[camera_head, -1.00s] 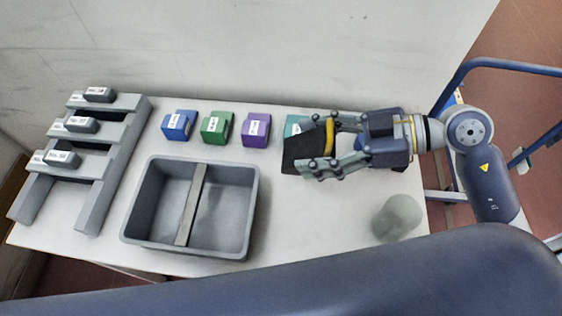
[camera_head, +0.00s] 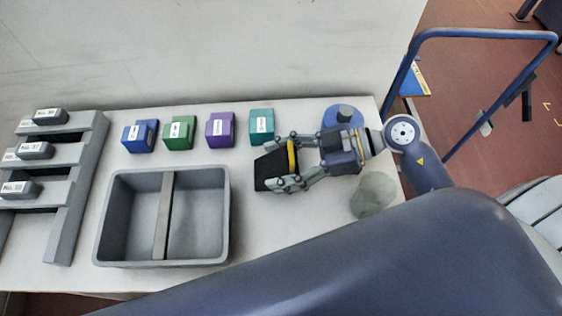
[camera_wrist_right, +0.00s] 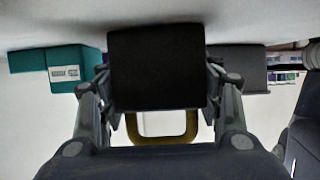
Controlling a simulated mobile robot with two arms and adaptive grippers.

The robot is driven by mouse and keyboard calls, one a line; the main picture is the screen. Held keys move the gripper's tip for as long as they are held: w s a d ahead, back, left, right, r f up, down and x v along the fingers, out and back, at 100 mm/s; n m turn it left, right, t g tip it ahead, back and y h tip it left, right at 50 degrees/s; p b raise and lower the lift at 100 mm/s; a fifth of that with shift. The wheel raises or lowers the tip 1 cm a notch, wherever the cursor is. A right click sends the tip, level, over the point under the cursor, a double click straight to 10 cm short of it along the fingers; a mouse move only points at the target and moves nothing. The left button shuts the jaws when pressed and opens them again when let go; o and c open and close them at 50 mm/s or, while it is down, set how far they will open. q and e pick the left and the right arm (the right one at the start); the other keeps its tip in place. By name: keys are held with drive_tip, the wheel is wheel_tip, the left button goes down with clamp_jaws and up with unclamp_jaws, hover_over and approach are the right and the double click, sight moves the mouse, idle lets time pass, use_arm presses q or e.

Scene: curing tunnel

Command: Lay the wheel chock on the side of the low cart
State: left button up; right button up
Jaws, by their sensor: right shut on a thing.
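The wheel chock (camera_head: 270,168) is a black wedge with a yellow handle. My right gripper (camera_head: 282,165) is shut on it, above the white table near its right half. In the right wrist view the chock (camera_wrist_right: 157,68) sits dark between the fingers, with its yellow handle below it. A blue tubular frame (camera_head: 470,34), apparently the low cart's handle, stands right of the table. The cart's deck is mostly hidden or out of view. My left gripper is not in view.
Blue (camera_head: 140,136), green (camera_head: 180,133), purple (camera_head: 220,129) and teal (camera_head: 261,127) blocks line the table's back. A grey divided bin (camera_head: 100,225), a grey rack (camera_head: 66,225) and a pale round object (camera_head: 374,194) share the table. Reddish floor (camera_head: 460,120) lies right.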

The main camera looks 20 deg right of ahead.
drive_tip(key=o, duration=1.4)
drive_tip(key=shift+f, duration=0.1)
drive_tip(key=shift+c, duration=0.2)
